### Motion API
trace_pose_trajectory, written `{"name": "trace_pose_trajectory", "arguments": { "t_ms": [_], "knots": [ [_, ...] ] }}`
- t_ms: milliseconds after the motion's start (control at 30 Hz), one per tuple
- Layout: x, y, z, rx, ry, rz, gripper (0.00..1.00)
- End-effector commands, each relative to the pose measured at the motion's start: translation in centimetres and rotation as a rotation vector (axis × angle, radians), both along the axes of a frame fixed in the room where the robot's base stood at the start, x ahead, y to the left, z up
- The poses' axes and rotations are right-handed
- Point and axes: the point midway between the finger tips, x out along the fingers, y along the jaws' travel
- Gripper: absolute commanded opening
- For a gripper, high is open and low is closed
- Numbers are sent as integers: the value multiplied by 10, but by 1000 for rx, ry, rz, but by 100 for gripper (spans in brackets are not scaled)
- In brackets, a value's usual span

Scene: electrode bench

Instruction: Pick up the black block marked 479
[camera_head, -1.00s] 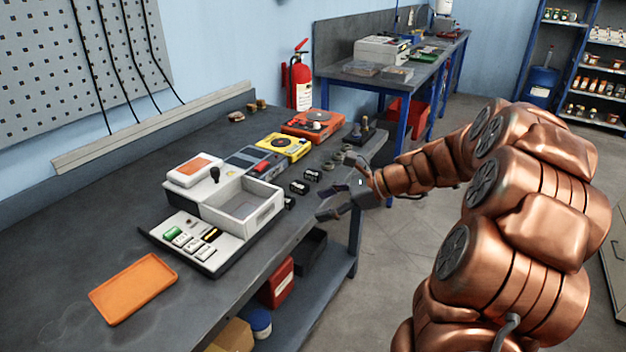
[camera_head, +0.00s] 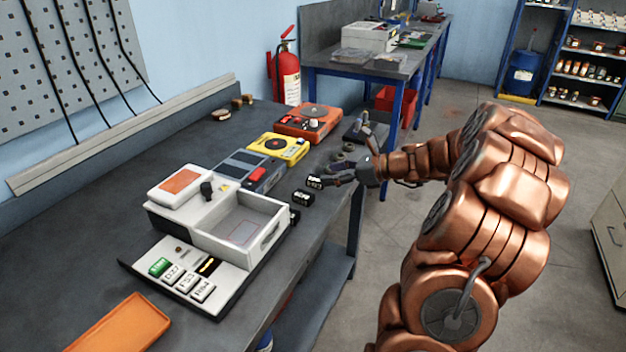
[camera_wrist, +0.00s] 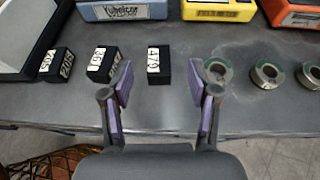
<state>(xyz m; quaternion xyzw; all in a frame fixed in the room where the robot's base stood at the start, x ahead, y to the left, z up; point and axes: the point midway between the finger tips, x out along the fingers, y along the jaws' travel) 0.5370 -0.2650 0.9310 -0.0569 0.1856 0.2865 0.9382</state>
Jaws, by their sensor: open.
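The black block marked 479 (camera_wrist: 159,67) stands on the dark bench, in the middle of the wrist view. Its white label reads 479. My gripper (camera_wrist: 160,82) is open, with one purple-padded finger toward either side of the block. The block is a little beyond the fingertips, and nothing is held. In the head view the block (camera_head: 314,182) is beside the nearer finger of my gripper (camera_head: 352,152). Two other labelled black blocks stand to its left in the wrist view, a middle one (camera_wrist: 104,65) and a far-left one (camera_wrist: 57,66).
Several grey rings (camera_wrist: 268,76) lie right of the block. Blue-grey (camera_head: 250,170), yellow (camera_head: 280,148) and orange (camera_head: 308,120) devices stand behind. A white open-topped box (camera_head: 225,240) sits nearer. The bench's front edge runs under the gripper.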

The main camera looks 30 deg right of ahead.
Motion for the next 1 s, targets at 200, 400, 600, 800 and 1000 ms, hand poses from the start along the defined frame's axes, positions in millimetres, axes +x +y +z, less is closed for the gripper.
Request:
{"name": "trace_pose_trajectory", "arguments": {
  "t_ms": [200, 400, 600, 800, 1000],
  "knots": [
    [14, 11, -13, 1, 3, 0, 60],
    [33, 26, -26, 1, 4, 2, 60],
    [40, 31, -29, 0, 2, 3, 60],
    [40, 30, -28, 0, 2, 2, 57],
    [40, 30, -28, 0, 2, 2, 36]
  ]
}}
